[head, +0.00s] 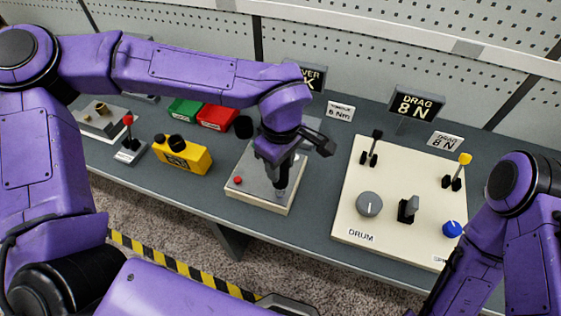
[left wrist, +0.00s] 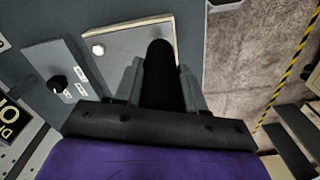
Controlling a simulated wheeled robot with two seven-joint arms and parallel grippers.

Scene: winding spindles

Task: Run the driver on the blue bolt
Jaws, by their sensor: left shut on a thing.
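My left gripper (head: 284,172) is over a pale plate (head: 262,204) on the bench and points down at its right part. It is shut on a dark, round-ended tool, which I take for the driver; in the left wrist view the driver (left wrist: 160,70) stands between the two fingers. The driver's lower end is close to the plate; I cannot tell whether it touches a bolt. I see no clear blue bolt; the gripper and driver hide that part of the plate. A red bolt head or button (head: 238,181) is at the plate's left. My right gripper is out of view.
A cream drum panel (head: 385,236) with levers, a grey knob and a blue knob (head: 452,229) stands to the right. A yellow box (head: 184,155), green bin (head: 184,110) and red bin (head: 217,117) are left. Signs (head: 416,104) and pegboard stand behind.

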